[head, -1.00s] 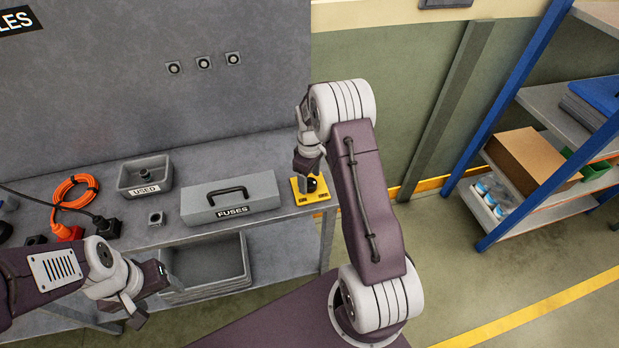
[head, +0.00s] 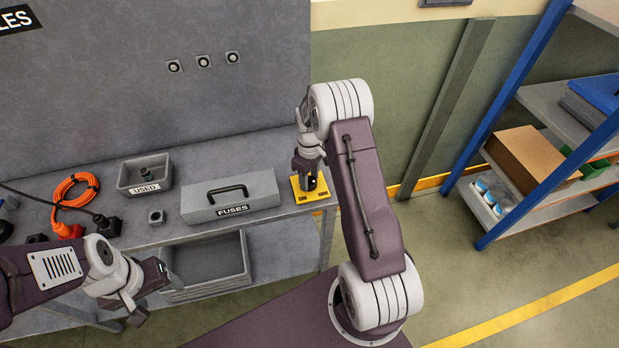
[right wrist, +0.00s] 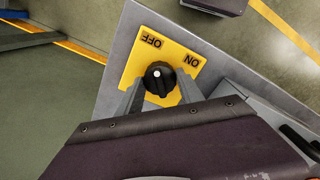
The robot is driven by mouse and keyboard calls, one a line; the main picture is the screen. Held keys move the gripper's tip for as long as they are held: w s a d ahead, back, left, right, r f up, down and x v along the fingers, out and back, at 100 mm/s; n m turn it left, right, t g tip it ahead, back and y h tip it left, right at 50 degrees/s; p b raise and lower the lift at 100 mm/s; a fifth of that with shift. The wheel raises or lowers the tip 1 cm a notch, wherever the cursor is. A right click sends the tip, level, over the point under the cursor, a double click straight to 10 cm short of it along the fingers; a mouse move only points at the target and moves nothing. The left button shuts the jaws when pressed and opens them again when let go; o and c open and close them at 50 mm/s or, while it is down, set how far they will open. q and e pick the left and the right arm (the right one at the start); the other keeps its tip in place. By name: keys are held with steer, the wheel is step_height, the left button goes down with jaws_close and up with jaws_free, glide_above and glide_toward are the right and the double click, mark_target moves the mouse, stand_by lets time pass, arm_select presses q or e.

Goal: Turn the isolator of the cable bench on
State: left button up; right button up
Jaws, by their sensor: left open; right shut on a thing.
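The isolator is a black rotary knob (right wrist: 160,79) on a yellow plate (right wrist: 132,68) marked OFF and ON. In the right wrist view its white dot is on the side towards OFF. The plate (head: 297,196) sits at the right end of the grey bench in the head view. My right gripper (head: 311,180) is down over the plate, shut on the knob; its fingers (right wrist: 160,92) stand on either side of the knob. My left gripper (head: 140,307) is open and empty, in front of the bench at lower left.
A grey FUSES case (head: 232,203) stands just left of the plate. Further left are a USED bin (head: 161,187) and an orange cable (head: 74,188). A grey tray (head: 240,284) is below the bench top. A blue-framed shelf (head: 509,128) stands at right.

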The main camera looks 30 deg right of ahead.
steer(key=m, duration=0.4)
steer(key=shift+r, duration=0.1)
steer(key=m, duration=0.5)
steer(key=shift+w+p, duration=0.1)
steer(key=shift+p, duration=0.25)
steer(key=m, duration=0.4)
steer(key=shift+m, duration=2.1)
steer(key=o, duration=1.4)
